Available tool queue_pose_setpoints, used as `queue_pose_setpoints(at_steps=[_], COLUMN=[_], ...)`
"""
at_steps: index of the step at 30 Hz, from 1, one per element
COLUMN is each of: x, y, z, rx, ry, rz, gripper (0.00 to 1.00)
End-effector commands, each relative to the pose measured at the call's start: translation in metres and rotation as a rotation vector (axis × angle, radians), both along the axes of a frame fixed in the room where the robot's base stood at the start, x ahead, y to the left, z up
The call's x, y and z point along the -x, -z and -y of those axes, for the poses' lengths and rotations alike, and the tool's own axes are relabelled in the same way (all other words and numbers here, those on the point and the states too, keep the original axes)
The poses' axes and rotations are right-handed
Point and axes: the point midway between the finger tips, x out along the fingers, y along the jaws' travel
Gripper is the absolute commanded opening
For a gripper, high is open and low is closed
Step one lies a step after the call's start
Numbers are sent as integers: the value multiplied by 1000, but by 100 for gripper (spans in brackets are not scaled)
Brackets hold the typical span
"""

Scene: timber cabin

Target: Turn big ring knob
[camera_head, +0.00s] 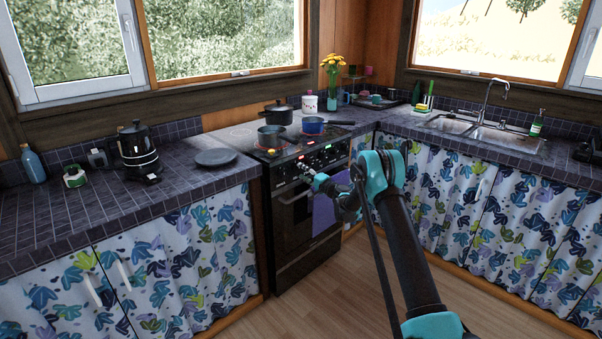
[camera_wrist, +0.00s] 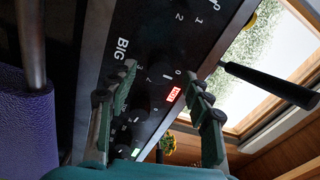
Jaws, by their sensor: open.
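The black stove's control panel (camera_head: 325,157) faces my gripper in the head view. In the wrist view, a dark knob (camera_wrist: 152,76) sits beside the printed word "BIG", with numbers around it. It lies between my two open fingers, but it blends into the black panel, so its setting and any contact are unclear. More dark knobs show lower on the panel. My gripper (camera_wrist: 160,78) is open, one finger on each side of this knob area. In the head view my gripper (camera_head: 313,176) is small, in front of the stove.
A red lit display (camera_wrist: 174,94) is on the panel. A purple towel (camera_wrist: 45,120) hangs beside the panel; a pan handle (camera_wrist: 270,85) sticks out above. The floor (camera_head: 330,290) before the stove is clear.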

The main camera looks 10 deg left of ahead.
Motion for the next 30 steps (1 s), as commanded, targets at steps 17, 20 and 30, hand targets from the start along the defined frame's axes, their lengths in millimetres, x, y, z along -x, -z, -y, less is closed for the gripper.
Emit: queue_pose_setpoints(at_steps=[17,20,30], x=[64,67,68], y=[6,6,6], z=[74,77,78], rx=[1,0,2], ry=[1,0,-1], rz=[-1,0,1], gripper=[50,50,50])
